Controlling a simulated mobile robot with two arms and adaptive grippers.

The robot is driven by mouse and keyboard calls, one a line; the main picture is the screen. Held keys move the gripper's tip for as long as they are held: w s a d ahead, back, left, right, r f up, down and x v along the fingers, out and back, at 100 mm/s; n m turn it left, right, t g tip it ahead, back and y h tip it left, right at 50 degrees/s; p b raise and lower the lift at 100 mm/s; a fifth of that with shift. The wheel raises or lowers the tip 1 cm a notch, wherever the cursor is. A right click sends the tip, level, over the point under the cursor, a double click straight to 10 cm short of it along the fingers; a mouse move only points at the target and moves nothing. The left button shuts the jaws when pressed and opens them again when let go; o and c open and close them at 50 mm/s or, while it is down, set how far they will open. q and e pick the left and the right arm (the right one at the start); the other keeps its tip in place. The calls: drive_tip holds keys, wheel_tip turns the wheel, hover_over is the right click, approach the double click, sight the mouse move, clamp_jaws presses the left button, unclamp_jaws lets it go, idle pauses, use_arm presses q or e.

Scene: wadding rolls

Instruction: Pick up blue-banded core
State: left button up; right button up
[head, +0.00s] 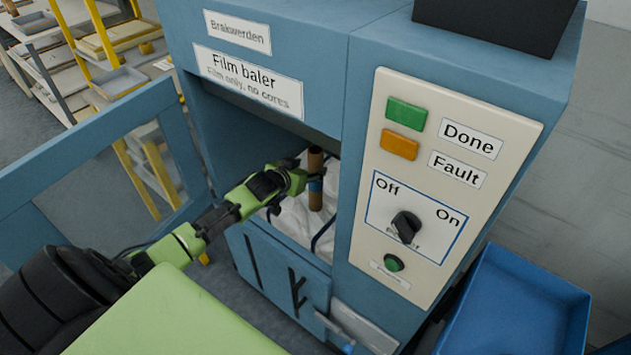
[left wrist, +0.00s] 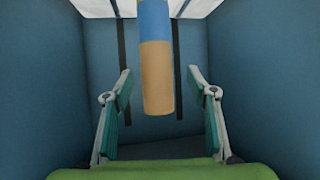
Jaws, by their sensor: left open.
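The blue-banded core (head: 316,163) is a brown tube standing roughly upright on white film (head: 290,215) inside the film baler's opening. Its blue band (head: 315,186) is around its lower part. My left gripper (head: 303,177) reaches into the opening from the left, beside the core. In the left wrist view my left gripper (left wrist: 159,88) is open, with one finger on each side of the core (left wrist: 157,80) in the picture. No contact shows, and I cannot tell how deep the core sits between the fingertips. My right gripper is not in view.
The baler's blue walls (left wrist: 240,80) surround the gripper closely. Its open door (head: 85,150) is at the left, and the control panel (head: 440,180) is right of the opening. Dark straps (head: 322,235) cross the film. A blue bin (head: 515,310) stands at lower right.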

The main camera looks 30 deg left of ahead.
use_arm(q)
drive_tip(key=shift+d+x, duration=0.1)
drive_tip(key=shift+x, duration=1.05)
drive_tip(key=shift+d+x, duration=0.15)
drive_tip(key=shift+x, duration=1)
clamp_jaws()
